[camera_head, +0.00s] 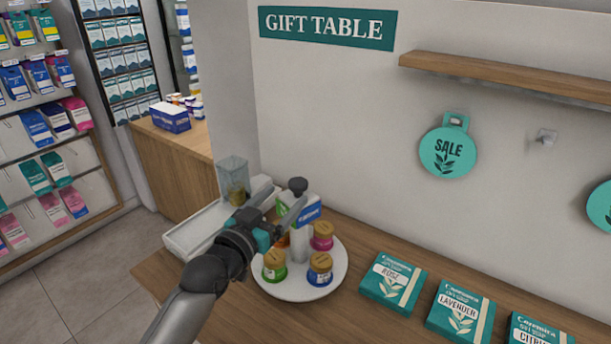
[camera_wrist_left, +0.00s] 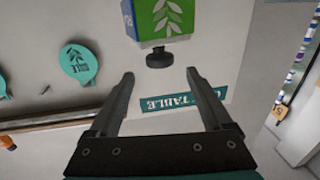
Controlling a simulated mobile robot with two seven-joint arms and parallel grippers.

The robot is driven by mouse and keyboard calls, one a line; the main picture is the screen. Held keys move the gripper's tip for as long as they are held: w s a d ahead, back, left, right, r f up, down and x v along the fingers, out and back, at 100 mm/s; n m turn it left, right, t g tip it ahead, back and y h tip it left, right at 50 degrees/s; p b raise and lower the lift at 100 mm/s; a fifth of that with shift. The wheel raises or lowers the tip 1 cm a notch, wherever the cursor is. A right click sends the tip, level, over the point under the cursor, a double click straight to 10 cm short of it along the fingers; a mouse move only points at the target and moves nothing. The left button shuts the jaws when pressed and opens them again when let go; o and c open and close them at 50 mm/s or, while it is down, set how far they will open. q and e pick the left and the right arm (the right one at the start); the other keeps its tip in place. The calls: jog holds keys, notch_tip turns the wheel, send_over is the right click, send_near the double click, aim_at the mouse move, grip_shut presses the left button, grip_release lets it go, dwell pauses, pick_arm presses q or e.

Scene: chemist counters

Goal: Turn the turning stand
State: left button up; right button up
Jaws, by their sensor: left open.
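The turning stand (camera_head: 296,288) is a white round plate with a pale central post and a dark knob (camera_head: 298,186) on top. Small jars with gold lids stand around the post, including a green one (camera_head: 274,265), a blue one (camera_head: 320,268) and a pink one (camera_head: 322,236). My left gripper (camera_head: 284,202) is open and empty at the upper left of the post, and its arm hides part of the plate. In the left wrist view the fingers (camera_wrist_left: 160,88) are spread, with the dark knob (camera_wrist_left: 160,56) beyond them under a green-and-white box shape (camera_wrist_left: 160,22). Contact is unclear.
Three boxes, rose (camera_head: 392,282), lavender (camera_head: 460,311) and citrus (camera_head: 538,331), lie on the wooden counter (camera_head: 352,236) to the right. A white tray (camera_head: 205,222) and a clear container (camera_head: 233,180) stand left of the stand. A wall shelf (camera_head: 500,77) hangs above.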

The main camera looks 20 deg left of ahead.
pick_arm(q)
jog(key=x, duration=1)
jog(key=shift+b, duration=0.4)
jog(key=shift+c, duration=0.3)
grip_shut()
